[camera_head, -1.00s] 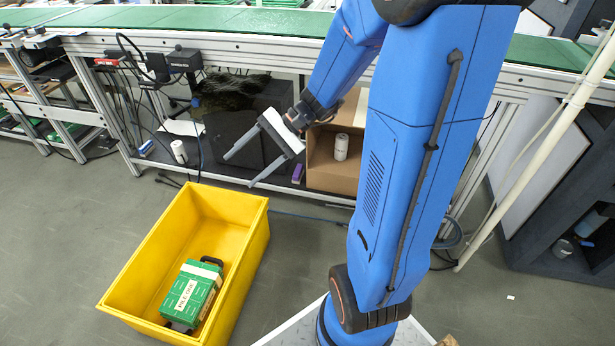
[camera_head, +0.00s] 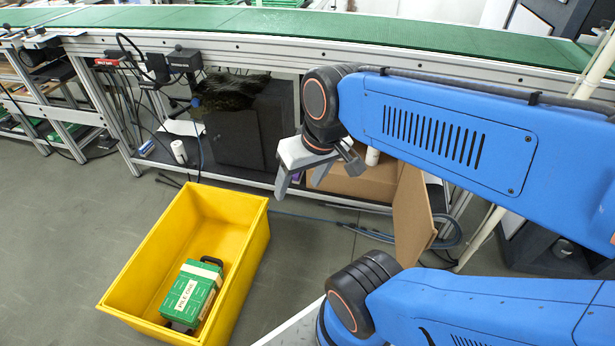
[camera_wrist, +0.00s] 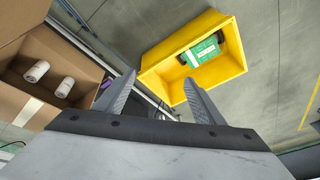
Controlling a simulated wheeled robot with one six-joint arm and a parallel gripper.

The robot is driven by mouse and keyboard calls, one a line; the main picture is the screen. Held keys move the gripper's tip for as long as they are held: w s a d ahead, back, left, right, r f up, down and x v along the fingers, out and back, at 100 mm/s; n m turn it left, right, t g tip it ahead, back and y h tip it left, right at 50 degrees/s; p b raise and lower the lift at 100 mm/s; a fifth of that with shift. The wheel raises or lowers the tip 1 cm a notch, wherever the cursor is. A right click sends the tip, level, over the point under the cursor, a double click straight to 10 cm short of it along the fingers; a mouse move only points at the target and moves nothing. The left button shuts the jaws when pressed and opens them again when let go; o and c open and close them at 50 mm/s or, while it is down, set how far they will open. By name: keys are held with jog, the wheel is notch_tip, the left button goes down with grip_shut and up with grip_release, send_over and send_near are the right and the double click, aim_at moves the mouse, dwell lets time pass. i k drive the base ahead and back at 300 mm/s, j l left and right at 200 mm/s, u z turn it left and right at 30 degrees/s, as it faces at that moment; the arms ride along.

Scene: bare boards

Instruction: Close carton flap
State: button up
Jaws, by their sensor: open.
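The brown carton (camera_head: 372,186) stands on the low shelf under the conveyor, partly hidden by my gripper and arm. One flap (camera_head: 412,215) sticks out open at its right side. In the wrist view the carton (camera_wrist: 18,103) is at the left with its opening exposed and white cylinders (camera_wrist: 62,88) inside. A brown flap (camera_wrist: 20,14) shows at the top left corner there. My gripper (camera_head: 302,184) is open and empty, in front of and left of the carton in the head view. Its two fingers (camera_wrist: 160,78) are spread apart, to the right of the carton in the wrist view.
A yellow bin (camera_head: 247,238) with a green case (camera_head: 194,292) in it stands on the floor at the left. The green conveyor (camera_head: 240,20) runs above the shelf. A dark panel (camera_head: 236,138) stands left of the carton. Grey floor lies clear around the bin.

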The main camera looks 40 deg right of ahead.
aim_at(414, 232)
jog(key=k+l, duration=0.2)
jog(key=k, duration=0.3)
jog(key=k+l, duration=0.25)
jog(key=k, duration=0.25)
jog(key=k+l, duration=0.1)
jog(key=l, duration=0.25)
jog(key=k+l+z, duration=0.1)
jog(key=l, duration=0.25)
jog(key=k+l, duration=0.1)
jog(key=l, duration=0.6)
jog(key=i+l, duration=0.15)
jog(key=l, duration=0.2)
jog(key=k+l+u, duration=0.15)
jog(key=k, duration=0.15)
jog(key=k+l+u, duration=0.1)
jog(key=k, duration=0.2)
